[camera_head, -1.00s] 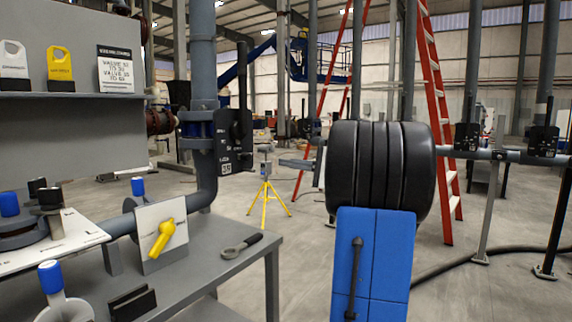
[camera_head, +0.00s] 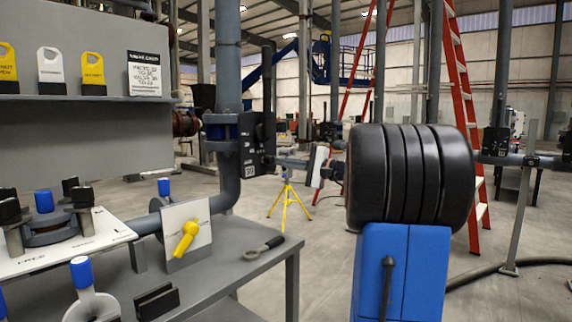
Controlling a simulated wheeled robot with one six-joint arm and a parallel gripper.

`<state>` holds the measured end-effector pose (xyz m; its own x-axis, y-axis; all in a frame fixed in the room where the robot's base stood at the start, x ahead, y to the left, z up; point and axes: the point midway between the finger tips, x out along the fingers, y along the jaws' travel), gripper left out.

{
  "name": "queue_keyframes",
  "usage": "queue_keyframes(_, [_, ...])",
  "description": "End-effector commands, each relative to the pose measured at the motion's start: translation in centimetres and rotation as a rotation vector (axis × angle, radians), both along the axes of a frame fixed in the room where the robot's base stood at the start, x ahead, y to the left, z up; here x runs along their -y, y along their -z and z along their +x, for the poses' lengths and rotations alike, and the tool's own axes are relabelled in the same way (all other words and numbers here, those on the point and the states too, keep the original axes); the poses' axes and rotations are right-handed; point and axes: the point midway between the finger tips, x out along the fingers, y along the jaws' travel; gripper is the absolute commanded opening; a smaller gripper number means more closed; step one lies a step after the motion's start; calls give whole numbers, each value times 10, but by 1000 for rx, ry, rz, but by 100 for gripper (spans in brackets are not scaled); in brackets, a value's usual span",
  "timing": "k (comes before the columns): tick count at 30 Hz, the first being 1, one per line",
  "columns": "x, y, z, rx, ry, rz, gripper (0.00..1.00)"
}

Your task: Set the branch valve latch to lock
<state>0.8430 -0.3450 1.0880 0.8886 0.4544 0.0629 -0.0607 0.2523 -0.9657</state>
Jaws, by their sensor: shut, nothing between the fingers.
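A black valve unit (camera_head: 257,145) with a labelled plate and an upright black lever sits on the grey vertical pipe (camera_head: 228,150), left of centre. A yellow handle (camera_head: 186,240), tilted, is on a white plate (camera_head: 200,218) on the bench. The frames do not show clearly which of these is the branch valve latch, and no lock mark is readable. My gripper (camera_head: 282,162) is shut and empty, pointing left. Its fingertips show just right of the black valve unit; whether they touch it I cannot tell. My large arm links hide the arm behind it.
The grey bench (camera_head: 240,262) holds a ring-ended tool (camera_head: 263,248) and blue-capped fittings. A shelf above carries yellow and white tags (camera_head: 92,72) and a sign (camera_head: 144,74). A yellow tripod (camera_head: 289,198) and a red ladder (camera_head: 459,80) stand behind. Open floor lies right of the bench.

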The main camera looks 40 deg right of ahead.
Motion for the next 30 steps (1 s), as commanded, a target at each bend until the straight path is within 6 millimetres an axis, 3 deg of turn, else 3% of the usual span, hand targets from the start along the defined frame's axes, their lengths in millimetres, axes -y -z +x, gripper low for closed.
queue_keyframes(8, [-1,0,0,0,0,0,0])
queue_keyframes(18, [-33,-1,-8,1,-1,-2,0])
queue_keyframes(30, [-34,0,-7,0,-4,-2,0])
